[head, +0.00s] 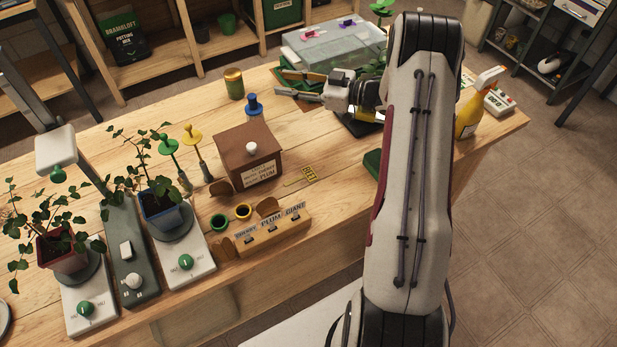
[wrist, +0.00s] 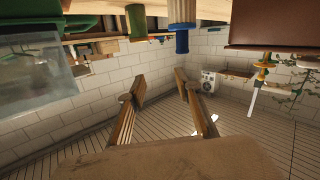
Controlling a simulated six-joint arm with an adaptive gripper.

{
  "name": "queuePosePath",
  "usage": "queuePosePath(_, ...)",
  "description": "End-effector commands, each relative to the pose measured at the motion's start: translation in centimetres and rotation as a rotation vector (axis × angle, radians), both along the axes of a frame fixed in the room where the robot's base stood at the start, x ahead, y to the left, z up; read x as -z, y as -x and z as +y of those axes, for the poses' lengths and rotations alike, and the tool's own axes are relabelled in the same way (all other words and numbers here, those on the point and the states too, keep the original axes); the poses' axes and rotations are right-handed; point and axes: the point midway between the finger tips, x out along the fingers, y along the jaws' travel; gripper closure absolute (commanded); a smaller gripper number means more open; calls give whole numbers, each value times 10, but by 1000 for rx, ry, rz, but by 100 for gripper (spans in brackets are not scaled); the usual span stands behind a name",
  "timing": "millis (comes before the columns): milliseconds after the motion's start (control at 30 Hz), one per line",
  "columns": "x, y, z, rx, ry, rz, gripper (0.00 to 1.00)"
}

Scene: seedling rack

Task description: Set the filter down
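My gripper (head: 292,86) is at the back of the bench, beside the clear-lidded box. In the wrist view its two fingers (wrist: 160,105) stand apart with nothing between them. No part is plainly marked as a filter. The blue piece appears apart from the fingers; a blue-ended cylinder (wrist: 182,42) shows at the wrist view's top. A green piece (head: 58,175) sits under the lamp head.
A brown box (head: 243,147) with a white knob stands mid-bench. A gold-green can (head: 234,83) is left of my gripper. The clear-lidded box (head: 335,47) is behind it. Two potted plants on dial bases fill the left. A yellow spray bottle (head: 469,118) stands right of my arm.

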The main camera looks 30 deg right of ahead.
Motion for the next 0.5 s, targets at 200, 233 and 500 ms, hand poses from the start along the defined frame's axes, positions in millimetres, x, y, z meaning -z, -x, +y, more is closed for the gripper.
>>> queuePosePath(200,-41,-28,-1,123,112,-2,66)
queuePosePath(233,-46,-32,-2,141,127,-1,66)
queuePosePath(500,-99,-50,-5,308,243,16,66)
